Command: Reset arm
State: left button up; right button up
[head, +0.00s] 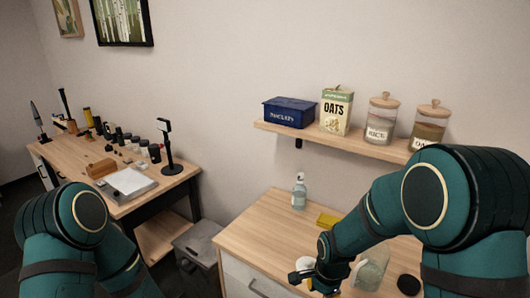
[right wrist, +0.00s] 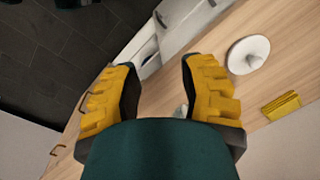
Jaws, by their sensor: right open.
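My right arm (head: 420,205) reaches in from the right in the head view, bent over the wooden counter. Its gripper (head: 302,278) is low, near the counter's front edge. In the right wrist view the right gripper (right wrist: 157,66) has its two yellow-padded fingers spread apart, with nothing held between them. Wood, a white front and dark floor show beyond the fingers. My left arm (head: 75,220) is at the lower left of the head view; its gripper is not visible there.
The counter (head: 257,222) holds a soap bottle (head: 299,191), a yellow sponge (head: 328,221), a glass jar (head: 372,267) and a black disc (head: 408,284). A white round item (right wrist: 249,54) lies beside the gripper. A shelf (head: 340,142) with jars hangs above. A cluttered desk (head: 165,187) stands left.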

pick_arm(q)
jog(key=f, duration=0.1)
jog(key=f+b, duration=0.2)
jog(key=shift+w+d+f, duration=0.1)
jog(key=shift+w+f, duration=0.05)
jog(key=shift+w, duration=0.15)
jog(key=shift+c, duration=0.3)
pick_arm(e)
jog(key=s+a+f+n+y, duration=0.1)
jog(key=s+a+f+n, duration=0.1)
jog(key=s+f+n, duration=0.3)
jog(key=s+a+f+n+t+y, duration=0.1)
jog(key=s+a+f+n+y, duration=0.1)
jog(key=s+f+n, duration=0.4)
notch_tip(320, 180, down, 5)
jog(key=shift+s+f+n, duration=0.1)
jog(key=shift+s+n, duration=0.05)
jog(key=shift+n, duration=0.35)
